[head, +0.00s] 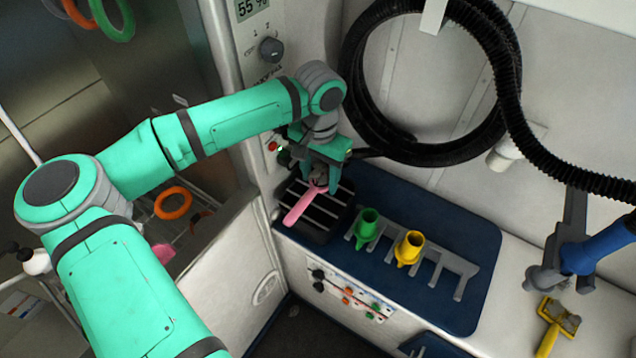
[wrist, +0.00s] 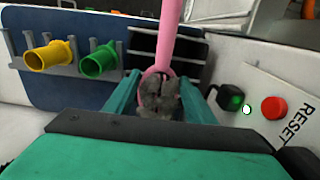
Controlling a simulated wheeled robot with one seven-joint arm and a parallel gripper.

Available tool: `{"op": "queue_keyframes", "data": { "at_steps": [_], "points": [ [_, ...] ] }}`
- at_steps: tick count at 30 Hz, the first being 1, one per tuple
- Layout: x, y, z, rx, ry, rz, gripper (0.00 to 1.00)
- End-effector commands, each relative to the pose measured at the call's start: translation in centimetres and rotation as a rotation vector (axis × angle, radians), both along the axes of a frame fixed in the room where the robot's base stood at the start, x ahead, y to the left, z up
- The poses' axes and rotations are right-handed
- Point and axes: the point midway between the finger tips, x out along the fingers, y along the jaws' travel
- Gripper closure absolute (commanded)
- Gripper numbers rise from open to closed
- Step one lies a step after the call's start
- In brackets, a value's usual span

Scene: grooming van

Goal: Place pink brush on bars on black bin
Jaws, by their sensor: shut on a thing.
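The pink brush (head: 298,208) has a long handle and a round head with grey bristles or fur. In the head view its handle slants down and left across the bars of the black bin (head: 318,235). My gripper (head: 322,180) is shut on the brush at its head, above the back part of the bin. In the wrist view the brush (wrist: 167,45) shows between my gripper's fingers (wrist: 160,100), its handle pointing away over the bars of the bin (wrist: 142,45). I cannot tell whether the brush touches the bars.
A grey rack (head: 440,260) beside the bin holds a green nozzle (head: 367,225) and a yellow nozzle (head: 409,247) on a blue mat (head: 455,215). A red reset button (wrist: 274,108) is close to my gripper. A black hose (head: 350,80) hangs on the wall behind.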

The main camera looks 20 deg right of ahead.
Motion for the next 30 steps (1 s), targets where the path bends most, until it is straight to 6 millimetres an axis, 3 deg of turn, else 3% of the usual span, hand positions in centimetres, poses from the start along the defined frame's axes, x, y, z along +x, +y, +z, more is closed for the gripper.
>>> {"op": "queue_keyframes", "data": {
  "at_steps": [10, 17, 28, 29, 30],
  "points": [
    [1.7, -0.5, -2.1, -0.001, 0.000, 0.002, 0.78],
    [1.7, -0.4, -5.1, -0.001, 0.001, 0.001, 0.78],
    [1.8, -0.5, -5.4, 0.000, -0.001, 0.001, 0.78],
    [1.8, -0.5, -5.5, 0.000, -0.001, 0.001, 0.48],
    [1.8, -0.5, -5.4, 0.000, -0.001, 0.001, 0.38]
  ]
}}
